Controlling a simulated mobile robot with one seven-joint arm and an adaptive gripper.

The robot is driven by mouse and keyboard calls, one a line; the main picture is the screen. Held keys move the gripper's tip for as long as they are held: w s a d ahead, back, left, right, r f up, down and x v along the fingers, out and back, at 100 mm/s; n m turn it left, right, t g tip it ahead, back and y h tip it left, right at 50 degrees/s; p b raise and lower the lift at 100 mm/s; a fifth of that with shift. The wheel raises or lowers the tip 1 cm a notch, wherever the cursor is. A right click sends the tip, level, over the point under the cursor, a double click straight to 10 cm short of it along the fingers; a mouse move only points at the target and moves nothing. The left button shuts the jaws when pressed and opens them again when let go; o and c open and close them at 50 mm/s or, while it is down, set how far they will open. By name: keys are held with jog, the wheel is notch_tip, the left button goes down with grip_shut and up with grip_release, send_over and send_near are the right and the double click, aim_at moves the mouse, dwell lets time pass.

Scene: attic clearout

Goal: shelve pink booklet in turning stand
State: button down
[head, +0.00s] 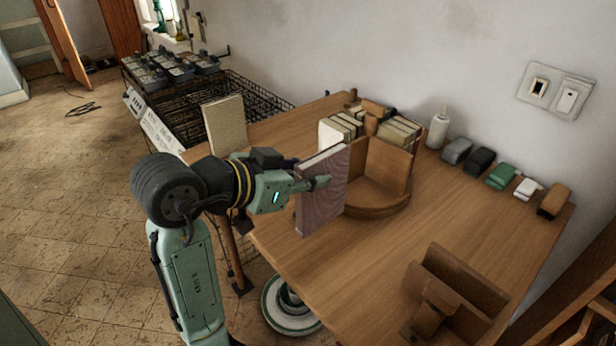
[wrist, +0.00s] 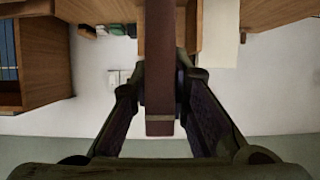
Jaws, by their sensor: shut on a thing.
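My gripper (head: 318,183) is shut on a booklet with a dull pink-mauve cover (head: 322,200). It holds the booklet upright above the table's near left part, pale page edges up. In the wrist view the booklet (wrist: 160,50) shows edge-on as a reddish-brown strip between the fingers (wrist: 163,95). The wooden turning stand (head: 388,168), with a round base and upright dividers, stands just right of and behind the booklet. Pale booklets (head: 345,124) fill its far compartments. The compartment facing right front looks empty; the booklet and gripper hide part of the stand's left side.
A beige book (head: 226,126) stands at the table's left. A white bottle (head: 437,131) and a row of small blocks (head: 502,175) line the wall side. A wooden holder (head: 450,290) sits at the front right. The tabletop (head: 350,255) between holder and stand is clear.

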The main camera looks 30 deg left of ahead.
aim_at(344, 155)
jog(key=w+d+f, duration=0.1)
jog(key=w+d, duration=0.1)
jog(key=w, duration=0.4)
jog(key=w+d, duration=0.2)
jog(key=w, duration=0.5)
jog(key=shift+w+d+f+b, duration=0.2)
jog(key=shift+d+f+b, duration=0.15)
jog(key=shift+b, duration=0.1)
jog(key=shift+f, duration=0.25)
dwell(0.6)
jog(key=c, duration=1.4)
grip_release()
jog(key=shift+c, duration=0.2)
jog(key=shift+p+v, duration=1.4)
jog(key=shift+v, duration=2)
jog(key=shift+s, duration=0.15)
jog(key=shift+a, duration=0.1)
